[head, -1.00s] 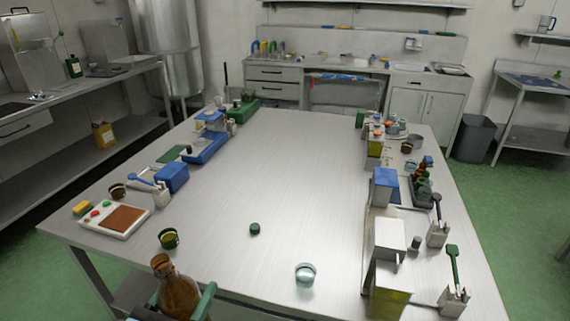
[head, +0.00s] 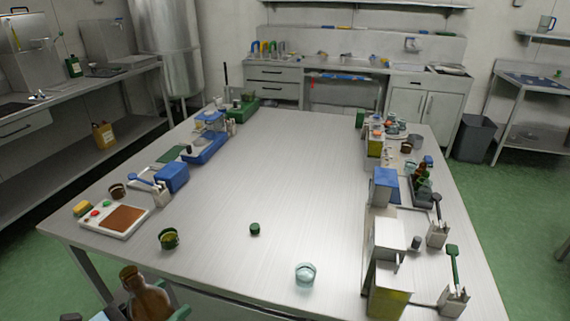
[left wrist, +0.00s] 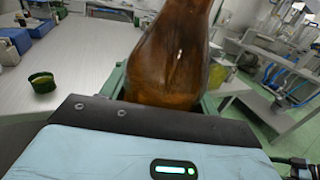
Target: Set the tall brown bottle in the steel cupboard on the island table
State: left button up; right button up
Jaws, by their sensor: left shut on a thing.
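The tall brown bottle (head: 146,297) is at the bottom left of the head view, in front of the near edge of the island table (head: 270,178). My left gripper (head: 158,312) is shut on it, with a green finger showing at its right side. In the left wrist view the brown bottle (left wrist: 172,65) stands between the green fingers, its top cut off by the frame. In the head view it leans slightly to the left. My right gripper is not in view. The steel cupboard of the task cannot be told for certain.
On the near part of the table stand a dark green cup (head: 169,239), a small green cap (head: 255,229) and a clear glass jar (head: 305,274). A white board (head: 114,220) lies at the left edge. Tins and boxes (head: 388,240) line the right side. The table's middle is clear.

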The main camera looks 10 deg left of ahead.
pick_arm(q)
jog(key=shift+s+a+f+n+t+y, duration=0.4)
jog(key=shift+s+a+f+n+y, duration=0.3)
jog(key=shift+a+f+y, duration=0.1)
jog(key=shift+a+f+n+y, duration=0.15)
jog(key=shift+n+y, duration=0.25)
jog(key=shift+y, duration=0.4)
